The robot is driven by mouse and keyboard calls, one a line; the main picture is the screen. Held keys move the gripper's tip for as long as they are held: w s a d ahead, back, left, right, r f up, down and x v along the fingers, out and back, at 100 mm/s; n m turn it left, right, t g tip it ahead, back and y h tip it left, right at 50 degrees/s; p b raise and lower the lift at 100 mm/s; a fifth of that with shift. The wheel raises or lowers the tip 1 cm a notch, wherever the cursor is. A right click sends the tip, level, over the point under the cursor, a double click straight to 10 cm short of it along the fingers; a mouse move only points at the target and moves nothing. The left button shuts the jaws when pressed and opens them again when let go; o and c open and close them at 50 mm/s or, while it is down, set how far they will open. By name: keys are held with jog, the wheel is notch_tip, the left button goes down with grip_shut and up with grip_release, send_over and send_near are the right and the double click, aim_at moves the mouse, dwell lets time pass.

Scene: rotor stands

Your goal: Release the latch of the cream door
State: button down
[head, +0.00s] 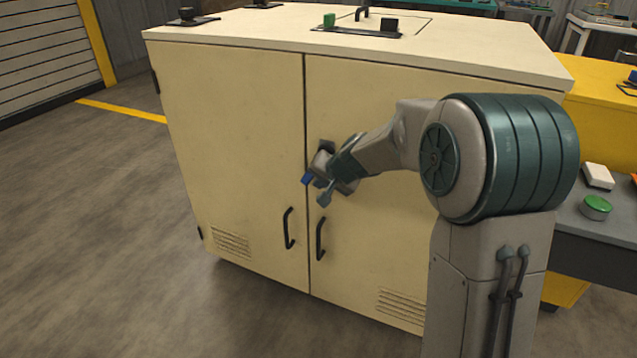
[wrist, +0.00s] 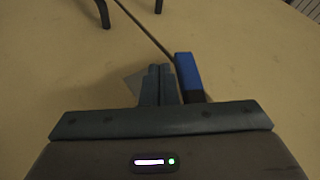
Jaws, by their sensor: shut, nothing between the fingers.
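The cream door (head: 375,215) is the right-hand one of two on a cream cabinet, and it looks closed. A blue latch handle (head: 307,178) shows at the seam between the doors, above the black pull handles. In the wrist view the blue latch handle (wrist: 187,72) stands just right of my fingers. My gripper (wrist: 160,72) is shut and empty, its fingertips together close beside the latch. I cannot tell whether they touch it. In the head view my gripper (head: 325,193) is in front of the door and hides part of the latch.
Two black pull handles (head: 289,228) (head: 320,238) stick out below the latch. The cabinet top (head: 250,30) carries a green button and black fittings. A grey bench (head: 590,225) with a green-topped round object stands at the right. The floor at left is clear.

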jog(key=s+d+r, duration=0.3)
jog(key=s+d, duration=0.5)
jog(key=shift+s+b, duration=0.15)
jog(key=shift+b, duration=0.3)
jog(key=shift+r, duration=0.1)
